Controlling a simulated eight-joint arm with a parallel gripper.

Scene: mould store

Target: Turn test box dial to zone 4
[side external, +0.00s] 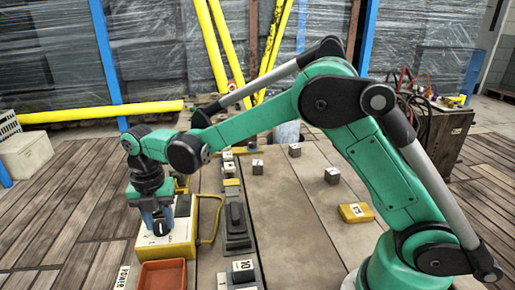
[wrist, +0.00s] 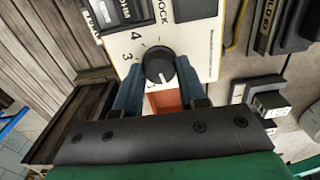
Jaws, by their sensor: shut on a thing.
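The test box (side external: 178,243) is a cream and yellow case at the left of the bench in the side view. In the wrist view its cream face (wrist: 205,65) carries a round black dial (wrist: 159,62) with printed zone numbers, of which 4 and 3 read clearly at its left. A pale pointer mark shows on the dial's lower part, away from the 4; its exact zone is hard to tell. My gripper (side external: 160,228) points down onto the box. Its blue fingers (wrist: 159,88) stand on both sides of the dial, shut on it, and hide part of the scale.
An orange tray (side external: 162,275) lies just in front of the box. A dark grey device (side external: 236,222) and a block marked 10 (side external: 243,270) stand to its right. Small grey cubes (side external: 295,150) and a yellow block (side external: 356,212) lie farther right, with bare bench between.

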